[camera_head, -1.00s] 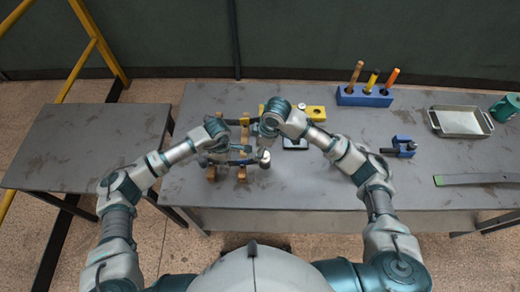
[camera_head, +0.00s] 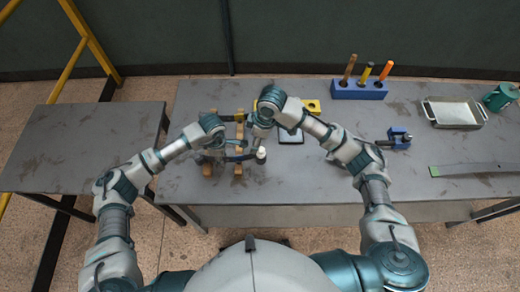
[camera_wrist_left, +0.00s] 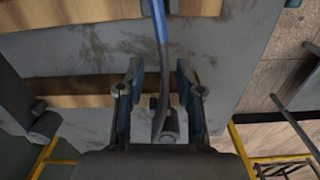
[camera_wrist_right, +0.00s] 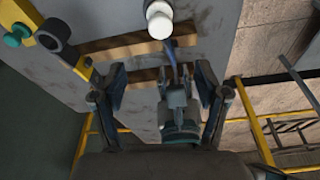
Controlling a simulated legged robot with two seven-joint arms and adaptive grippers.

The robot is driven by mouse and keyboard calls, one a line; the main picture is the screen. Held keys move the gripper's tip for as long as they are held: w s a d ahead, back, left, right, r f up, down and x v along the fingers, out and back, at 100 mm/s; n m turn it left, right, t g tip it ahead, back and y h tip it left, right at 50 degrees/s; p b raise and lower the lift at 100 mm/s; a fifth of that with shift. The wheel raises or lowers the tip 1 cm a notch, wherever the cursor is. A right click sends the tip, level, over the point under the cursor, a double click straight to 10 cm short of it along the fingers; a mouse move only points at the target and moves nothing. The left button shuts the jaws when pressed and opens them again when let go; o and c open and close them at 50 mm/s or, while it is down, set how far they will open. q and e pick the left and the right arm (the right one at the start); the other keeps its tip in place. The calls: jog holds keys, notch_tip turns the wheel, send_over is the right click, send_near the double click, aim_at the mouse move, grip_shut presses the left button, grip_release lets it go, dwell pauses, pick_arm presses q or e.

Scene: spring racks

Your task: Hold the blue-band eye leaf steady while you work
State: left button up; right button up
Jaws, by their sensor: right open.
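The blue-band eye leaf (camera_wrist_left: 158,40) runs as a narrow blue strip between the fingers of my left gripper (camera_wrist_left: 158,80) in the left wrist view. A dark round eye end (camera_wrist_left: 170,122) sits low between the fingers. The fingers stand apart with gaps beside the strip. In the head view the left gripper (camera_head: 222,150) is at the wooden bars; its tips are too small to read. My right gripper (camera_wrist_right: 160,85) is open. The leaf (camera_wrist_right: 171,55) and a grey-teal part show between its fingers, farther off. In the head view the right arm partly covers its gripper.
Wooden bars (camera_head: 239,169) lie under the leaf. A white-topped cylinder (camera_head: 261,153) stands at its right. A dark pad (camera_head: 290,137), blue tool block (camera_head: 360,90), small blue vise (camera_head: 398,138), metal tray (camera_head: 454,113) and flat strip (camera_head: 475,169) lie rightward.

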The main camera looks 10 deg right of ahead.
pick_arm(q)
jog(key=shift+f, duration=0.1)
notch_tip(320, 180, up, 7)
jog(key=shift+r, duration=0.2)
dwell(0.4)
